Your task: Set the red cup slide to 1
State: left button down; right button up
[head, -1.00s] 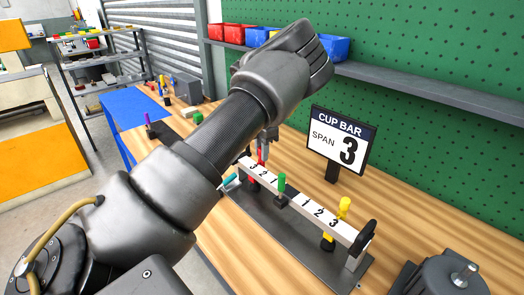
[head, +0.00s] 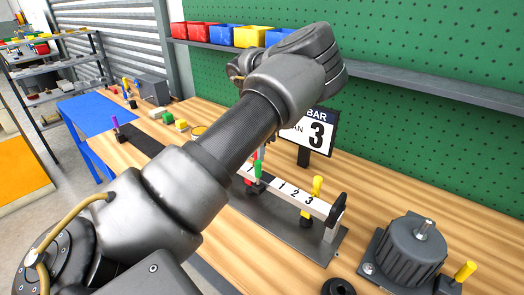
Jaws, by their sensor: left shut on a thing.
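The white cup bar (head: 328,208) stands on a dark base on the wooden bench, with the numbers 1, 2 and 3 showing on its right half. A green peg (head: 258,171) stands near its middle and a yellow slide (head: 317,187) sits near the right-hand 3. My left arm crosses in front and hides the bar's left half. A little of the red cup slide (head: 256,154) shows just behind the green peg. My left gripper (head: 262,150) is shut on it, mostly hidden by my arm. The red slide's number is hidden. My right gripper is not in view.
A sign reading SPAN 3 (head: 318,135) stands behind the bar, partly covered by my arm. A dark motor-like unit (head: 408,255) stands at the right front. A shelf (head: 420,84) with coloured bins runs along the green pegboard.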

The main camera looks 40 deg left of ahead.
pick_arm(q)
jog(key=shift+d+f, duration=0.1)
jog(key=shift+d, duration=0.05)
jog(key=c, duration=1.5)
grip_release()
jog(key=shift+o, duration=1.1)
jog(key=shift+d, duration=0.15)
jog(key=shift+r, duration=0.6)
notch_tip(320, 180, up, 10)
jog(key=shift+f+b, duration=0.1)
jog(key=shift+b, duration=0.45)
jog(key=shift+w+d, duration=0.1)
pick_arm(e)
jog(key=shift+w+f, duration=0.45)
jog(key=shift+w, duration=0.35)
